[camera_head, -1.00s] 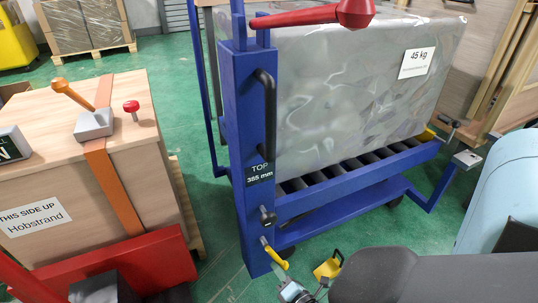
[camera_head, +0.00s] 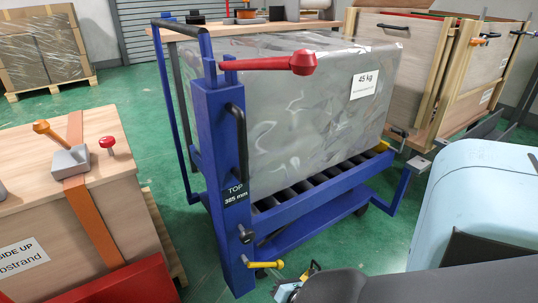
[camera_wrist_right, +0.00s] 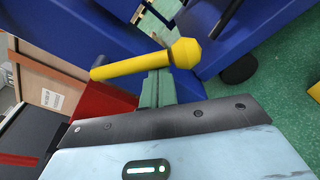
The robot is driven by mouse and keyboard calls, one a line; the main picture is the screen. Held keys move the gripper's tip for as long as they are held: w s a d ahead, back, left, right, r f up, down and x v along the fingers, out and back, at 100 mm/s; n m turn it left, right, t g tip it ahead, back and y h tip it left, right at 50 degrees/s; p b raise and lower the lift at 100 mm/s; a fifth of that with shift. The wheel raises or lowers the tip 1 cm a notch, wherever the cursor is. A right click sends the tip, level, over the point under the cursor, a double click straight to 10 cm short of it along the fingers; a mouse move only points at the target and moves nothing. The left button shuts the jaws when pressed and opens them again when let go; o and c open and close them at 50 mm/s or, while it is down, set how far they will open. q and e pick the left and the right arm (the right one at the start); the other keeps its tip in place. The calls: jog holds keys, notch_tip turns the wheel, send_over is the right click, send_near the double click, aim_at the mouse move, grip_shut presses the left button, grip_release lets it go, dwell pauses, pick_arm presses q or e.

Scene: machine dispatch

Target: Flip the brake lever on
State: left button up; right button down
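The blue cart (camera_head: 222,165) has a yellow lever (camera_head: 265,264) low on its front post. The lever points right, nearly level, with a knob at its end. The right wrist view shows the lever (camera_wrist_right: 130,67) and its knob close up. My right gripper (camera_wrist_right: 158,85) has its greenish fingers together, just below the lever beside the knob. They do not grip it; whether they touch it I cannot tell. In the head view my right gripper (camera_head: 284,291) is small and partly cut off below the lever. My left gripper is out of view.
A red lever (camera_head: 270,64) tops the post, above a black handle (camera_head: 238,140). A wrapped 45 kg load (camera_head: 310,110) sits on the cart's rollers. A wooden crate (camera_head: 85,215) stands left, with green floor between. Wooden panels (camera_head: 400,70) stand behind.

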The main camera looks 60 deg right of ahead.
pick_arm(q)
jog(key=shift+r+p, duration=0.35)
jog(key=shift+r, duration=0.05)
pick_arm(e)
jog(key=shift+s+d+r+n, duration=0.2)
jog(key=shift+d+r+n, duration=0.35)
jog(key=shift+r, duration=0.2)
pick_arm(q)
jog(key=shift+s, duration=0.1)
